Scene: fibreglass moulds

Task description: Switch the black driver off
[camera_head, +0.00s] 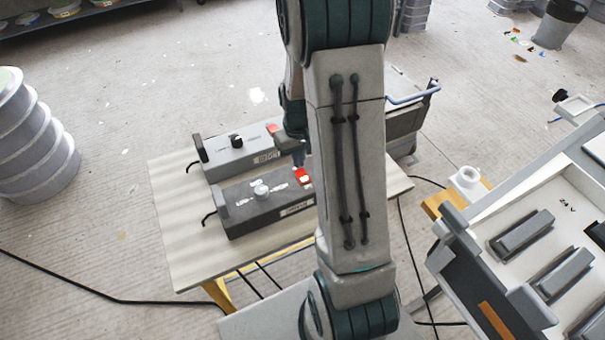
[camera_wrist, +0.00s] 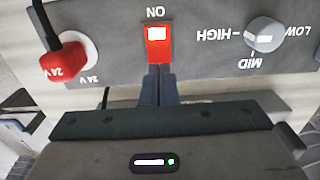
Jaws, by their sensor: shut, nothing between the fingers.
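The black driver (camera_head: 262,205) sits on the table, nearer of two boxes, with a white knob (camera_head: 261,189) and a red switch (camera_head: 302,177) near its right end. In the wrist view, the driver's dark panel (camera_wrist: 205,55) fills the top. Its red rocker switch (camera_wrist: 158,52) has a bright white patch at the end beside the upside-down "ON" mark. The knob (camera_wrist: 264,35) has LOW, MID and HIGH marks. My gripper (camera_wrist: 160,68) is shut and empty, its fingertips at the switch's end away from "ON"; contact is unclear. In the head view my arm hides part of this area.
A grey driver (camera_head: 238,154) with a black knob stands just behind the black one. A red 24V plug (camera_wrist: 64,63) sits left of the switch in the wrist view. The table's (camera_head: 180,240) left front is bare. A tray of grey moulds (camera_head: 530,225) stands right.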

